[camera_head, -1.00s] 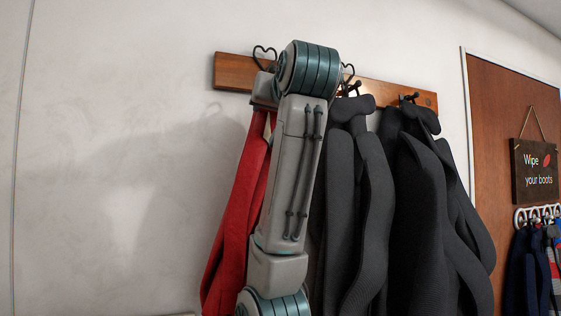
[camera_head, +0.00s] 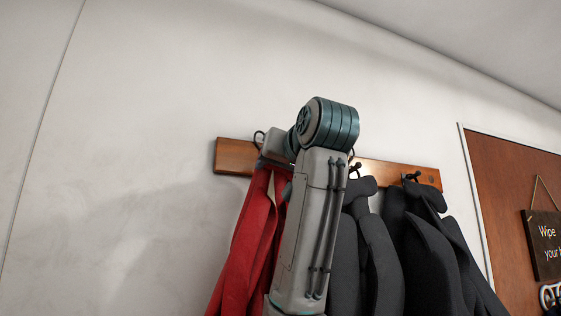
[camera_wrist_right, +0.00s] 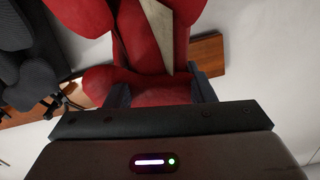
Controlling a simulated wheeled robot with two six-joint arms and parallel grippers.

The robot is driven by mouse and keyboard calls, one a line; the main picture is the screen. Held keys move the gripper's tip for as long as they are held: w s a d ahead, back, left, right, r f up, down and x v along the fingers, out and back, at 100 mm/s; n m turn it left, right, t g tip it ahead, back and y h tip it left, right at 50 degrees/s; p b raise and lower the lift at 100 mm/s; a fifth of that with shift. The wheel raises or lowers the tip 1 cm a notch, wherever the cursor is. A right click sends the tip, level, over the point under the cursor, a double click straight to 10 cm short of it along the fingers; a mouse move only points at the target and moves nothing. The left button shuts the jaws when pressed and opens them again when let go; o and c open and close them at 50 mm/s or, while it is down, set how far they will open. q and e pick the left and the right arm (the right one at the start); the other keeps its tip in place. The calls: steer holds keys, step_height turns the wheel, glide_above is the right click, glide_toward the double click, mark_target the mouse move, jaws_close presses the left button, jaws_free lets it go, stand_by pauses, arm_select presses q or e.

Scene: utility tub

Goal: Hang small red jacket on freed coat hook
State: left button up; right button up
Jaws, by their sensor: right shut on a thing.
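The small red jacket (camera_head: 253,240) hangs down from my right gripper (camera_head: 266,160) in the head view, just in front of the left end of the wooden coat rack (camera_head: 232,157). The gripper is shut on the jacket's top; in the right wrist view the red cloth (camera_wrist_right: 135,88) sits between the two dark fingers (camera_wrist_right: 160,92). Whether the jacket touches this hook cannot be told. My left gripper is not in view.
Dark grey coats (camera_head: 375,250) hang on hooks on the rack's right part. My right arm hides the rack's middle. A brown door (camera_head: 495,185) with a sign (camera_head: 545,240) stands at the right. The wall left of the rack is clear.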

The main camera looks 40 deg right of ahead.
steer(key=shift+p+x, duration=0.4)
steer(key=shift+x, duration=0.65)
steer(key=shift+w+d+f+p, duration=0.1)
steer(key=shift+w+d+f, duration=0.15)
steer(key=shift+w, duration=0.65)
steer(key=shift+w+d+f+p, duration=0.15)
steer(key=shift+w+f, duration=0.15)
steer(key=shift+w, duration=0.55)
steer(key=shift+w+d+f+p, duration=0.15)
steer(key=shift+w+f, duration=0.1)
steer(key=shift+w, duration=0.65)
steer(key=o, duration=1.3)
steer(key=shift+s, duration=0.1)
